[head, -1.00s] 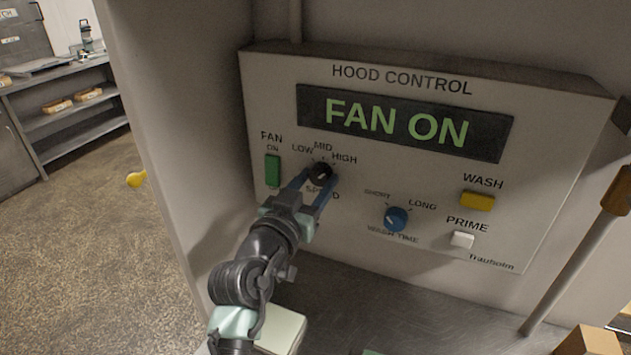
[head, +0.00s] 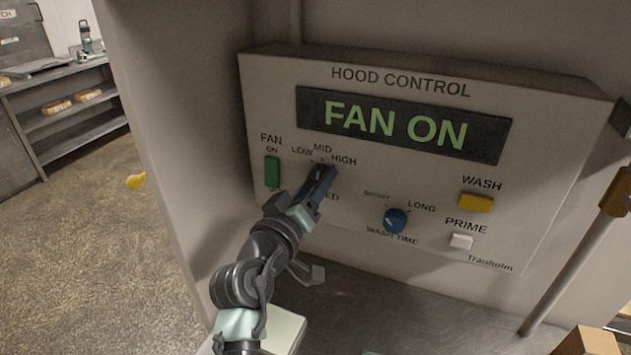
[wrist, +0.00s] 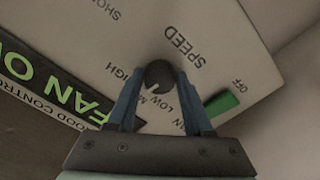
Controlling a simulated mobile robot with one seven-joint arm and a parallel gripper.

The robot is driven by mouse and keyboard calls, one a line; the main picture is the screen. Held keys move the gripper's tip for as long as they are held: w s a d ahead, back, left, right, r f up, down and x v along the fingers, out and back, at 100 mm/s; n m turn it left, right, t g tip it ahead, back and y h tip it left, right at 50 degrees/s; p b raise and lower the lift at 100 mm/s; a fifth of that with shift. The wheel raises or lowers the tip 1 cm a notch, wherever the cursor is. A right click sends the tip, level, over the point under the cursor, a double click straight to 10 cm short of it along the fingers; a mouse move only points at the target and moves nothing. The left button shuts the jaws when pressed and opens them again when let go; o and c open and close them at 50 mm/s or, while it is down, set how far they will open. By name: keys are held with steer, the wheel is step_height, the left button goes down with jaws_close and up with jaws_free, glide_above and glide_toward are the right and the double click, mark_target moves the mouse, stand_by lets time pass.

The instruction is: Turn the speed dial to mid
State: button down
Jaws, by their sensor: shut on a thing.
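The speed dial is a small black round knob, seen between the fingertips in the wrist view (wrist: 158,73), on the left part of the hood control panel (head: 270,100). LOW, MID and HIGH are printed around its top. My gripper (head: 323,176) reaches up from below and is shut on the dial, one blue finger on each side in the wrist view. A small white mark on the dial's rim appears to face about the MID label, partly hidden. In the head view the fingers cover most of the dial.
The green fan switch (head: 272,171) is close left of the dial. The blue wash time dial (head: 396,221), yellow wash button (head: 477,202) and white prime button (head: 461,241) are to the right. The display (head: 403,125) reads FAN ON. A pole (head: 570,265) stands at the right.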

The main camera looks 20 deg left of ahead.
steer(key=shift+n, duration=0.6)
steer(key=shift+c, duration=1.5)
jaws_free()
steer(key=shift+s, duration=0.1)
steer(key=s+b, duration=0.3)
steer(key=s, duration=0.9)
steer(key=shift+s+a, duration=0.25)
steer(key=shift+s, duration=0.15)
